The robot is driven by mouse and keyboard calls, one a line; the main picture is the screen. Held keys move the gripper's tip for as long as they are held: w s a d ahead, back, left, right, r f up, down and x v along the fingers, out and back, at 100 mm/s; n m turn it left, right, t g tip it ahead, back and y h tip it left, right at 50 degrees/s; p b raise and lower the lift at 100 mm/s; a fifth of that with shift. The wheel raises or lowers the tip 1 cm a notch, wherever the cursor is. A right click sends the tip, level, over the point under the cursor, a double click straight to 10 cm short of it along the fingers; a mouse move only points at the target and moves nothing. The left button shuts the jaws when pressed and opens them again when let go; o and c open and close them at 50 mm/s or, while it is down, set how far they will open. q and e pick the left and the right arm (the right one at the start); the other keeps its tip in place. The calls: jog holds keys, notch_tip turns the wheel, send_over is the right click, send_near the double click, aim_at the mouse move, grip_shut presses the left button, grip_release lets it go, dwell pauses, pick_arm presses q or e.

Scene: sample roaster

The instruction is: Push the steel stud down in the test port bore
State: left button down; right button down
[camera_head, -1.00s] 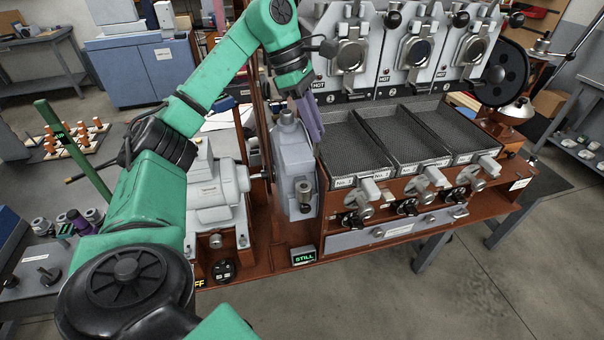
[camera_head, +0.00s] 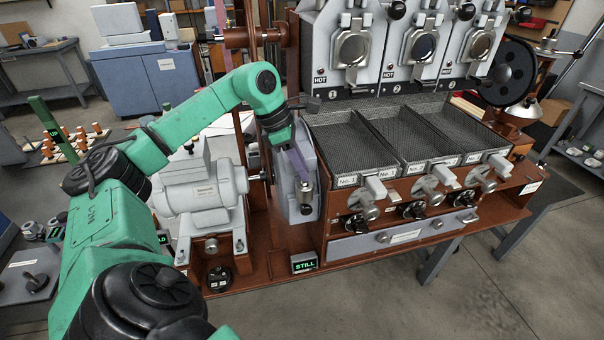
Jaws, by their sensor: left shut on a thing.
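The test port is on the front of a light grey housing (camera_head: 306,150) left of the roaster trays. A small steel stud (camera_head: 306,187) shows there, just above a dark round knob (camera_head: 306,208). The bore and how deep the stud sits are hidden by the fingers and too small to tell. My right gripper is not in view.
Three mesh-floored trays (camera_head: 433,172) and their levers stand right of the housing. A grey motor (camera_head: 199,192) stands to its left. Roaster drums (camera_head: 354,48) rise behind the trays.

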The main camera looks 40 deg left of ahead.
pick_arm(q)
jog(key=shift+f, duration=0.45)
jog(key=shift+f, duration=0.1)
jog(key=c, duration=1.1)
grip_release()
jog(key=shift+r, duration=0.25)
jog(key=shift+a+r, duration=0.15)
jog(key=shift+r, duration=0.2)
jog(key=p+v, duration=0.1)
jog(key=v, duration=1)
jog(key=shift+s+p, duration=0.25)
jog(key=shift+p, duration=0.05)
